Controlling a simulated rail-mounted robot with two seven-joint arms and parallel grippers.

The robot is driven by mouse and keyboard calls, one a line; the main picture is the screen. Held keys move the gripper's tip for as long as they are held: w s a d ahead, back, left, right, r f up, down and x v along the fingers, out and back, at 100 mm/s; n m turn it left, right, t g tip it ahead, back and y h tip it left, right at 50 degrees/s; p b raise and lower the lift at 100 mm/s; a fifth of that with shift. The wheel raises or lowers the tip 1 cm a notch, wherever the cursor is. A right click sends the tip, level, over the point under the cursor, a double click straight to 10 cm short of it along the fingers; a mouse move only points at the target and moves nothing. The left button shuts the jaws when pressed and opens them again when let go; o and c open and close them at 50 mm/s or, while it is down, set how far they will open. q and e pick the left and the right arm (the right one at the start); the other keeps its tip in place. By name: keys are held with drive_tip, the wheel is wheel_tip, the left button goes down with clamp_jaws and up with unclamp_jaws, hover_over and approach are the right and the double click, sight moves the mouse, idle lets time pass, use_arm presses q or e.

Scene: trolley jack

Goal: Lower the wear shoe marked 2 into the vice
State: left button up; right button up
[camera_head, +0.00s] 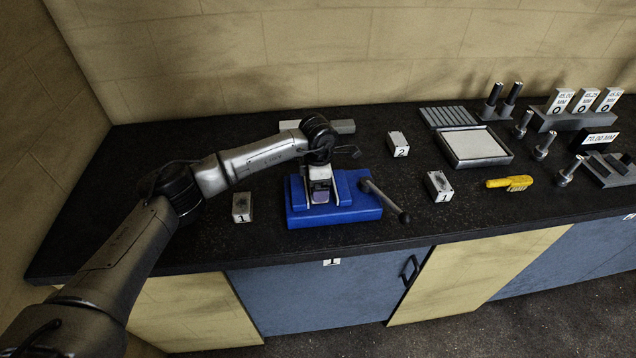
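The blue vice (365,208) stands near the front edge of the bench, its handle out to the right. My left gripper (320,178) points down over the vice from above. It appears shut on a small block, a wear shoe (320,193), at the gap between the vice jaws. The number on this shoe cannot be read, and how deep it sits is unclear. Another shoe, marked 2 (398,144), stands on the bench behind and right of the vice. Shoes marked 1 stand left (241,207) and right (438,186) of the vice. My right gripper is not in view.
A grey bar (342,127) lies behind my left wrist. A shallow tray (475,147), a yellow brush (510,183), metal pins (545,146) and labelled gauge blocks (583,101) occupy the right side.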

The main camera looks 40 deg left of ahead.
use_arm(q)
drive_tip(key=shift+r, duration=0.15)
drive_tip(key=o, duration=1.6)
drive_tip(key=shift+w, duration=0.1)
wheel_tip(320, 180, up, 14)
drive_tip(key=shift+f, duration=0.1)
